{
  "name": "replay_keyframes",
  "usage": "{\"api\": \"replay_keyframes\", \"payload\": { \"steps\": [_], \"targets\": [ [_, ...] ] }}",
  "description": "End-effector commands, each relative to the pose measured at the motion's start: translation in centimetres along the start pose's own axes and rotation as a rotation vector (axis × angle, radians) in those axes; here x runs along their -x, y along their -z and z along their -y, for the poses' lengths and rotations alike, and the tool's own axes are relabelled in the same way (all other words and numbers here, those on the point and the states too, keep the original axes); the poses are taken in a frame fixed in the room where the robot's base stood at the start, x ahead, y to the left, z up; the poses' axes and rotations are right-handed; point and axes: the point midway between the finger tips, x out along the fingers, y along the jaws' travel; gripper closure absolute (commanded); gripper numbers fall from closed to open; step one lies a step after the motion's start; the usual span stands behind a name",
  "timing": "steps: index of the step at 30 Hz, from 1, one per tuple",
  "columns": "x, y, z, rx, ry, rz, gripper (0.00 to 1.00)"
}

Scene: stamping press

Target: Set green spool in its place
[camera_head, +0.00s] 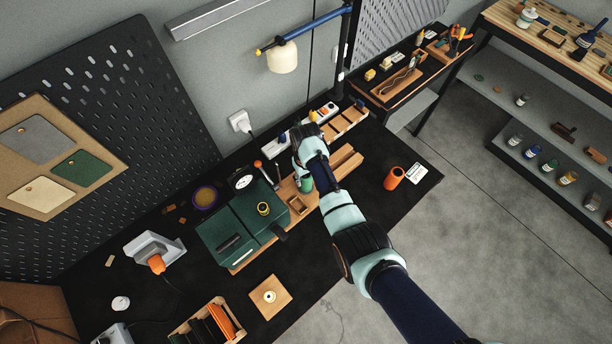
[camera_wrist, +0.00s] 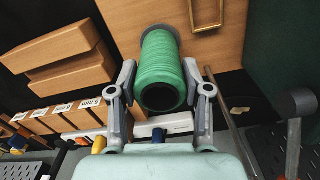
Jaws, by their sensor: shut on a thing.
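The green spool (camera_wrist: 162,58) is a ribbed cylinder with a dark open end facing the wrist camera. My gripper (camera_wrist: 160,88) is shut on it, with one finger on each side. In the head view the spool (camera_head: 306,184) shows small below my gripper (camera_head: 303,172), over the long wooden base beside the green machine (camera_head: 232,232). My gripper hides part of it there. I cannot tell whether the spool's far end touches the wood. A square wooden block with a pale round centre (camera_head: 268,296) lies on the dark bench in front of the machine.
Grooved wooden blocks (camera_head: 345,162) lie just right of my gripper. An orange cup (camera_head: 394,178) and a white label card (camera_head: 415,173) stand further right. A lamp (camera_head: 283,58) hangs above the bench's back.

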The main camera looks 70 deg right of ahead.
Motion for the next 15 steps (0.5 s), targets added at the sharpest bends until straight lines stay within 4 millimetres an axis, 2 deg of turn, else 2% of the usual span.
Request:
{"api": "replay_keyframes", "payload": {
  "steps": [4, 5, 9, 10, 15],
  "targets": [
    [-0.05, -0.01, 0.00, 0.000, 0.000, 0.000, 0.86],
    [-0.05, -0.01, 0.00, 0.000, 0.000, 0.000, 0.48],
    [-0.05, -0.01, 0.00, 0.000, 0.000, 0.000, 0.25],
    [-0.05, -0.01, 0.00, 0.000, 0.000, 0.000, 0.22],
    [-0.04, -0.01, 0.00, 0.000, 0.000, 0.000, 0.22]
  ]
}}
